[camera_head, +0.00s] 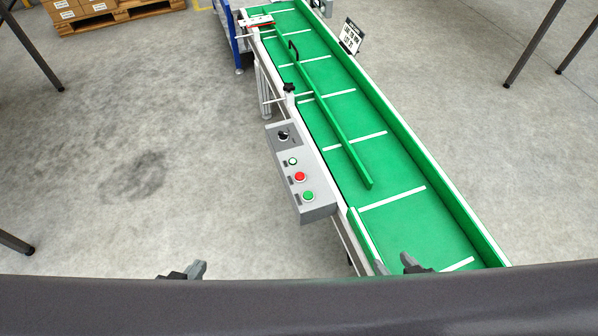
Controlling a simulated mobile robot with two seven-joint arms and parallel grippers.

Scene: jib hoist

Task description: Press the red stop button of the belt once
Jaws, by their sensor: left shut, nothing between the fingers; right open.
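The red stop button (299,176) sits on a grey control box (290,155) fixed to the near-left side of the green belt (390,205). A green button (308,196) is below it; a small pale button (293,161) and a black knob (283,135) are above it. My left gripper (197,268) shows at the bottom edge, left of the box and apart from it, shut and empty. My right gripper (410,262) shows at the bottom in front of the belt's near end, open. Most of both grippers is hidden behind a dark bar across the bottom.
A green guide bar (335,125) runs slantwise over the belt. A printed sign (351,36) stands at the belt's right edge. A pallet with boxes (95,14) is at the back left. The concrete floor (130,140) left of the control box is clear.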

